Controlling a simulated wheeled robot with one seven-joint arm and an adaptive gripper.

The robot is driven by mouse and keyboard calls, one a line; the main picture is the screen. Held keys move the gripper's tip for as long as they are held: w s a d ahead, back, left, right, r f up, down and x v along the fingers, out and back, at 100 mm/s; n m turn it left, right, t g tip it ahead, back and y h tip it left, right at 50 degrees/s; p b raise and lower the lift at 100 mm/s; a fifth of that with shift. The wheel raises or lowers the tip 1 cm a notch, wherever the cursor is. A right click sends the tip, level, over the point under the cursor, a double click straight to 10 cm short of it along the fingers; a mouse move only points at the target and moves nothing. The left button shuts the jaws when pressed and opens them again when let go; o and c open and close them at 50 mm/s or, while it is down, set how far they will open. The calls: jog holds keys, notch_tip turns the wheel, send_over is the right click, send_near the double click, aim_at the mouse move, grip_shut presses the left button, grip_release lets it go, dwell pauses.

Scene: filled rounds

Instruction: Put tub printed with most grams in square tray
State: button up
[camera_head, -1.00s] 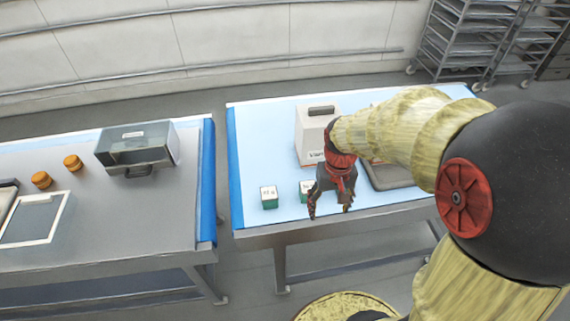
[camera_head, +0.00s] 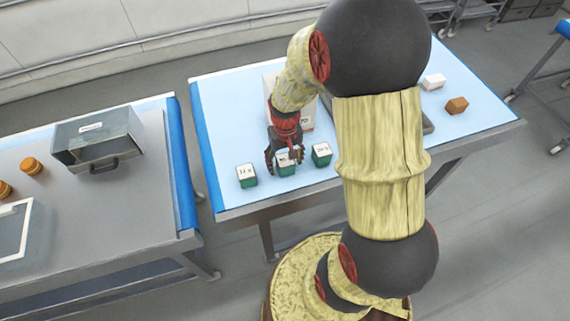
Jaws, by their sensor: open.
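Three green tubs with white printed tops stand in a row near the front edge of the blue-topped table. The left tub (camera_head: 246,176) carries black print that is too small to read surely. The middle tub (camera_head: 285,168) is partly covered by my gripper. The right tub (camera_head: 321,155) also has print too small to read. My gripper (camera_head: 284,161) is open, pointing down at the middle tub, with its fingers over or around it; I cannot tell which. A grey tray (camera_head: 427,126) is mostly hidden behind my arm.
A white box-like appliance (camera_head: 270,88) stands behind my gripper. A white block (camera_head: 433,81) and a brown block (camera_head: 457,105) lie at the right.

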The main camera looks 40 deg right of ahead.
jog(key=shift+f, duration=0.55)
jog(key=shift+c, duration=0.5)
jog(key=c, duration=1.3)
jog(key=shift+r, duration=0.1)
jog(key=shift+c, duration=0.2)
